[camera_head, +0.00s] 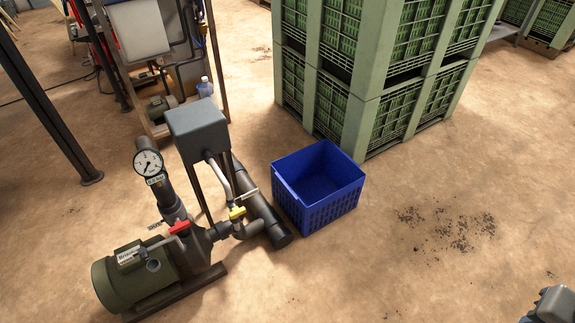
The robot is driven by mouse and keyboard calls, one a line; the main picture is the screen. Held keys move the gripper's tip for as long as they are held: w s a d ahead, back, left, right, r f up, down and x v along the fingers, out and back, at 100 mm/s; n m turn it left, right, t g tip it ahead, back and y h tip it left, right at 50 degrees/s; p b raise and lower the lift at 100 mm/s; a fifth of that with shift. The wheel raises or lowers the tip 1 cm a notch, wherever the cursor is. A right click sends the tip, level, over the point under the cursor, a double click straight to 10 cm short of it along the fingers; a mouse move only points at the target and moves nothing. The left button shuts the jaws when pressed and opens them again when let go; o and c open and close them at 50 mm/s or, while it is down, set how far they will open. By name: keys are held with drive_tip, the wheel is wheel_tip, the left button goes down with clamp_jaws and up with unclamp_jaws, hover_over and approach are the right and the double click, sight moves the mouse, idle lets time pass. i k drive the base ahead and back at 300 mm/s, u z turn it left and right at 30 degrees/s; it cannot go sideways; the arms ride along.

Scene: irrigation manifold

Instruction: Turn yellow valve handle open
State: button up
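The yellow valve handle (237,212) is small and sits on the pipework left of centre, beside the blue crate. It is on a pipe fitting between the green pump and a dark horizontal pipe (262,208). At this size I cannot tell its exact angle to the pipe. A red valve handle (179,227) is to its left, nearer the pump. My gripper's fingers do not show. A grey and black part at the lower right edge may be mine, well away from the valve.
A green pump (140,279) and a pressure gauge (148,162) stand left of the valve. A grey box (197,130) on legs is behind it. An open blue crate (329,201) is close on its right. Stacked green crates (352,140) are behind. Front and right floor is clear.

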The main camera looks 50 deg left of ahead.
sight(236, 212)
drive_tip(key=u, duration=0.55)
drive_tip(key=i, duration=0.85)
drive_tip(key=u, duration=1.35)
drive_tip(key=i, duration=0.4)
drive_tip(key=u, duration=0.35)
